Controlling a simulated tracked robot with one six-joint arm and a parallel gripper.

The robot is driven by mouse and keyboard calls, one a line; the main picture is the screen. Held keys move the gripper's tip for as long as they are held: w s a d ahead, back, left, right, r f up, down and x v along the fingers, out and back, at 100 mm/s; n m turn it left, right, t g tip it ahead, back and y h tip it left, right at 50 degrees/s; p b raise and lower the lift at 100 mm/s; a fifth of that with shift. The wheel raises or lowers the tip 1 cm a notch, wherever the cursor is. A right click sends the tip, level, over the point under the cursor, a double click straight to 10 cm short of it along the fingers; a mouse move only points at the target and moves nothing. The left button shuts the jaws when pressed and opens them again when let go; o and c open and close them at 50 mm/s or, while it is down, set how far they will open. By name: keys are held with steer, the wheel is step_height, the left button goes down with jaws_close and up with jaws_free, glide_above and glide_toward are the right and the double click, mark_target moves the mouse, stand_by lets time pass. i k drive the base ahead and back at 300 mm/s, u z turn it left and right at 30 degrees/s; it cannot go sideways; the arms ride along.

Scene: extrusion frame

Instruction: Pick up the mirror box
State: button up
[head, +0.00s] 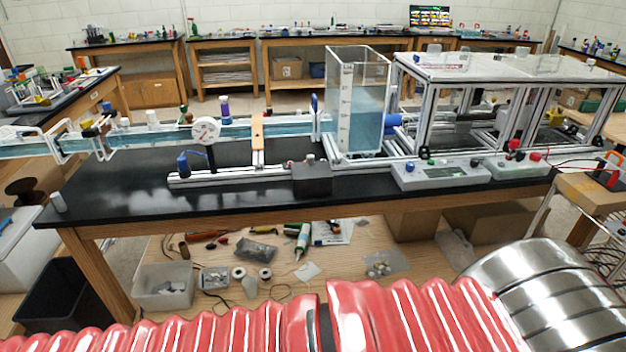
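I cannot tell for sure which thing is the mirror box. A small black box (313,180) sits near the front edge of the black bench top (130,192), at the right end of a metal rail (235,178). No mirror face shows on it. A framed aluminium-extrusion structure (480,68) with a pale top stands on the right of the bench. My gripper is not in view, so its state and its distance from these things do not show.
A clear water tank (357,105) stands behind the black box, joined to a long water channel (130,140) on the left. A grey control unit (440,174) is to its right. Bins and tools lie on a lower shelf (215,270). The bench's left front is mostly clear.

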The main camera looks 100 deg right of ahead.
mark_target(317, 188)
steer(key=z, duration=4.5)
